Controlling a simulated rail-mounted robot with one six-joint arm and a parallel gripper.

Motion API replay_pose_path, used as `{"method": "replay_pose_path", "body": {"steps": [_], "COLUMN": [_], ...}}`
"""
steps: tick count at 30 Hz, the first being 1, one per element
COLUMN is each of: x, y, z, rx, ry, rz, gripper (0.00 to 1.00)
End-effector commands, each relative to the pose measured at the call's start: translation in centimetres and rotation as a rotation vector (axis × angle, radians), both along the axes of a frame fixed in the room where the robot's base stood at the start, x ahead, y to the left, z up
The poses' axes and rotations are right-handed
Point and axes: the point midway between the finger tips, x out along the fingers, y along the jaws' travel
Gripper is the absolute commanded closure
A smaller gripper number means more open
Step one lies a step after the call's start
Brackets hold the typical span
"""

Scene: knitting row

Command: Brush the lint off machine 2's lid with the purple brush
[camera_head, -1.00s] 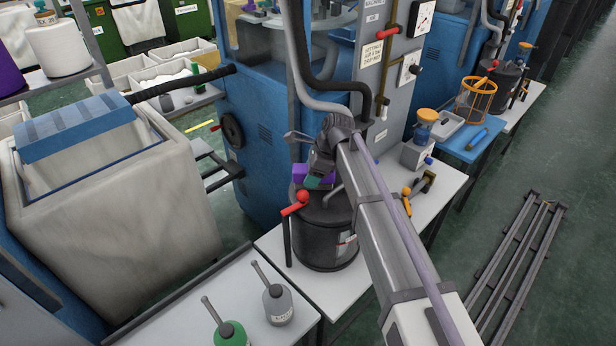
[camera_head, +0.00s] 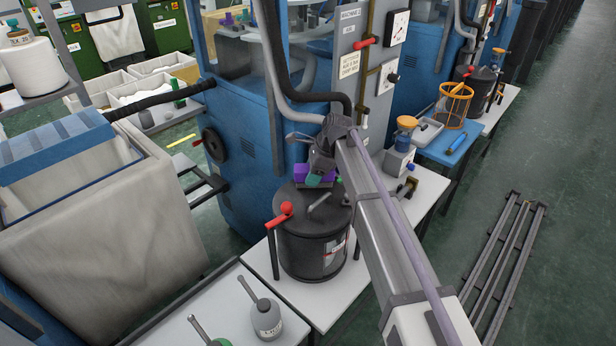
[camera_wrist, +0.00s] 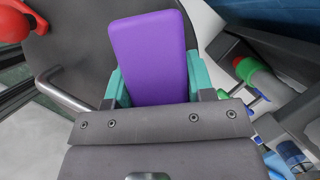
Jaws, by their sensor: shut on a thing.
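My gripper (camera_head: 318,180) has teal fingers and is shut on the purple brush (camera_wrist: 150,55). The brush also shows in the head view (camera_head: 300,173), at the back edge of a round dark lid (camera_head: 332,217). The lid tops a black canister (camera_head: 305,258) on a white table in front of the blue machine. In the wrist view the lid (camera_wrist: 75,50) lies behind the brush. I cannot tell whether the brush touches the lid. I see no clear lint; the brush's underside is hidden.
A red-knobbed lever (camera_head: 285,209) and a bent metal handle (camera_head: 319,199) stand at the lid. A grey oil can (camera_head: 266,318) is at the front left. Hoses (camera_head: 290,85) hang behind my gripper. Metal rails (camera_head: 508,250) lie on the floor at right.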

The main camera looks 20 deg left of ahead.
Motion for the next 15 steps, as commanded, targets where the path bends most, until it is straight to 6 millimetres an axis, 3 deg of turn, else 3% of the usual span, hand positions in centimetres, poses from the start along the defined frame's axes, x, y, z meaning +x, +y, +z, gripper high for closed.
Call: {"method": "replay_pose_path", "body": {"steps": [7,15], "x": [-0.1,-0.1], "y": [0.0,0.0], "z": [0.7,4.5], "rx": [0.0,0.0], "ry": [0.0,0.0], "rz": [0.0,0.001], "gripper": [0.7,0.7]}}
